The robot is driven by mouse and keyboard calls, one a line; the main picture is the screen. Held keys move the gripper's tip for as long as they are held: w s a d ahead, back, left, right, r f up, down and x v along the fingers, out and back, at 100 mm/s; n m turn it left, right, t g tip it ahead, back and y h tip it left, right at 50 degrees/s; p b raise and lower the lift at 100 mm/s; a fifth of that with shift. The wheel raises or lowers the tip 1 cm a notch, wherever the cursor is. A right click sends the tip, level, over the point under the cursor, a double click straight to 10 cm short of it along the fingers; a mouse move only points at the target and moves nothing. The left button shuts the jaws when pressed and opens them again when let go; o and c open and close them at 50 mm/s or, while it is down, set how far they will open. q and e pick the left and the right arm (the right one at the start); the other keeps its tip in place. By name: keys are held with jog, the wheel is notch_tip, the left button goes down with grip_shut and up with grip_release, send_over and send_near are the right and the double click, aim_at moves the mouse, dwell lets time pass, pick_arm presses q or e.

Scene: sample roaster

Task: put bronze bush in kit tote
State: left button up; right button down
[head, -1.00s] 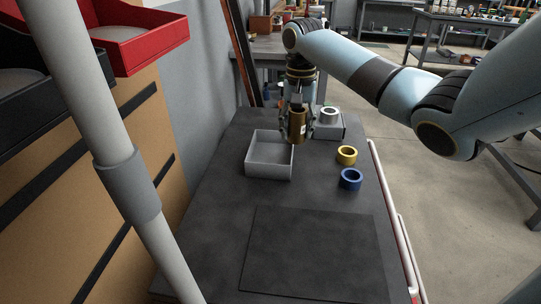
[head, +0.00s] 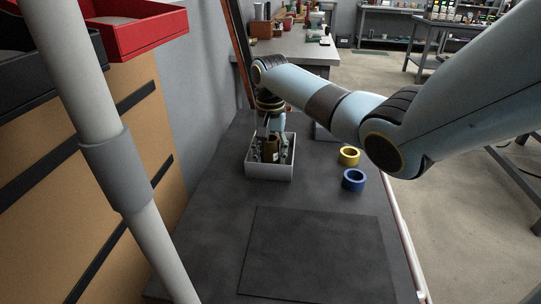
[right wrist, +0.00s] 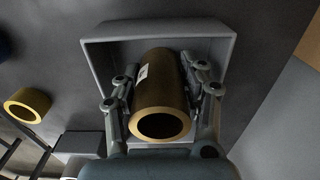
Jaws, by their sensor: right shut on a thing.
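The bronze bush (head: 272,146) is a brown-gold hollow cylinder with a small white label. My right gripper (head: 270,155) is shut on it, a finger on each side, inside the outline of the kit tote. The bush (right wrist: 160,95) also shows in the right wrist view, its open end facing the camera. The kit tote (head: 270,172) is a light grey open box on the dark bench. In the right wrist view the tote (right wrist: 232,50) surrounds the bush and fingers. I cannot tell whether the bush touches the tote floor. My left gripper is not in view.
A yellow ring (head: 348,156) and a blue ring (head: 353,180) lie on the bench right of the tote. A flat dark mat (head: 315,255) lies at the front. A grey block (head: 323,132) behind is partly hidden by my right arm.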

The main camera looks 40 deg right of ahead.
jog(key=c, duration=0.7)
grip_release()
jog(key=shift+f, duration=0.1)
notch_tip(320, 180, up, 12)
jog(key=p, duration=0.2)
jog(key=shift+p, duration=0.4)
